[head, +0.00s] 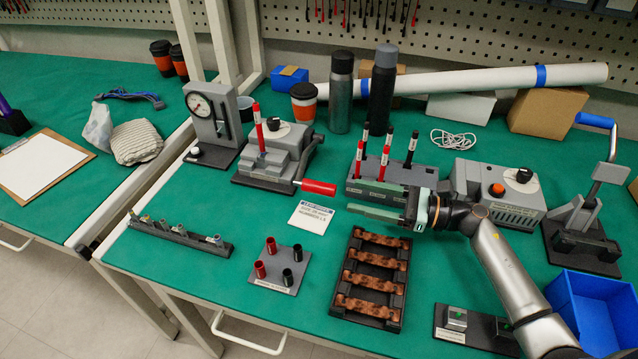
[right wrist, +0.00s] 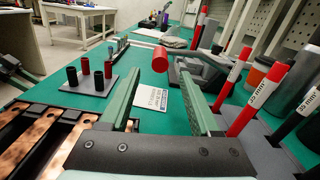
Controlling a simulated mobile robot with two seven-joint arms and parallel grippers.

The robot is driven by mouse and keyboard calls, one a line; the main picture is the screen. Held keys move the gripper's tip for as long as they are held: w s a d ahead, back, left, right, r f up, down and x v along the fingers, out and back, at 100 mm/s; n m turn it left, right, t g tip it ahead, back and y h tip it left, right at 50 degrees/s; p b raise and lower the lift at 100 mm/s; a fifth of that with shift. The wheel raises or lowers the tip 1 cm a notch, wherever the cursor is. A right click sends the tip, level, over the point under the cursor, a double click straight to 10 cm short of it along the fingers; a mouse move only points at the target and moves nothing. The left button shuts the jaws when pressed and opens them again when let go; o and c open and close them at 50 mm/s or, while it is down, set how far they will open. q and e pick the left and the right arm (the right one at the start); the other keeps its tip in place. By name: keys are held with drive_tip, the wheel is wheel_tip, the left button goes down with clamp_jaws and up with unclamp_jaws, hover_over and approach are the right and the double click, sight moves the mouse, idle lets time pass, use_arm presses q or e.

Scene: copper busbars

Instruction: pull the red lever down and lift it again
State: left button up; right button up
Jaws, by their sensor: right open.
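The red lever handle (head: 318,187) sticks out to the right from the grey bench machine (head: 265,165). It joins a dark arm on the machine's right side. In the right wrist view the red handle (right wrist: 160,58) shows end-on, ahead of and between the fingertips. My right gripper (head: 358,199) is open and empty, with its green fingers pointing left toward the handle and a gap between them. Both fingers (right wrist: 160,84) also show in the right wrist view.
A rack of red and black rods (head: 375,185) stands close behind my right gripper. A tray of copper bars (head: 372,278) lies in front of it. A white card (head: 311,217) lies flat below the handle. A blue bin (head: 590,310) is at front right.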

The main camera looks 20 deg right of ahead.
sight(309, 185)
drive_tip(key=p+x, duration=0.1)
drive_tip(key=x, duration=0.8)
drive_tip(key=shift+w+a, duration=0.2)
drive_tip(key=shift+a, duration=0.05)
clamp_jaws()
idle(0.9)
